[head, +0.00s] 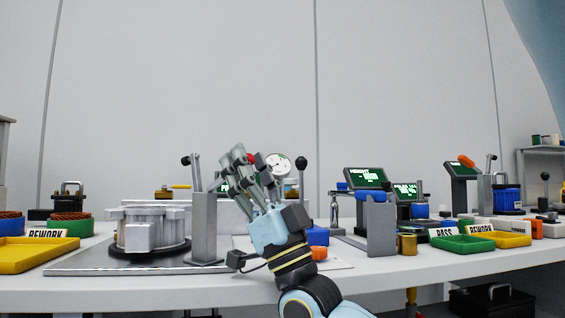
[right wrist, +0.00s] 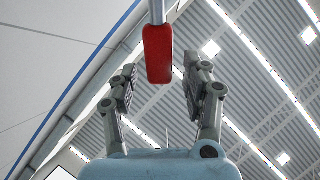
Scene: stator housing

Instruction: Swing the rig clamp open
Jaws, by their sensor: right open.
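The rig clamp's red handle grip (right wrist: 158,54) hangs from a grey bar in the right wrist view, between the two fingers of my right gripper (right wrist: 160,74). A gap shows on both sides, so the fingers appear not to touch it. In the head view my right gripper (head: 243,165) points up, open, and the red grip (head: 252,158) shows just at its fingertips. The rest of the clamp is mostly hidden behind my gripper. The grey stator housing (head: 139,236) sits on a dark round base to the left. My left gripper is not in view.
A grey upright post (head: 204,228) stands just left of my right wrist. A dial gauge (head: 278,165) and a black-knobbed lever (head: 301,164) stand close on the right. Yellow (head: 38,258) and green (head: 462,245) trays lie farther out.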

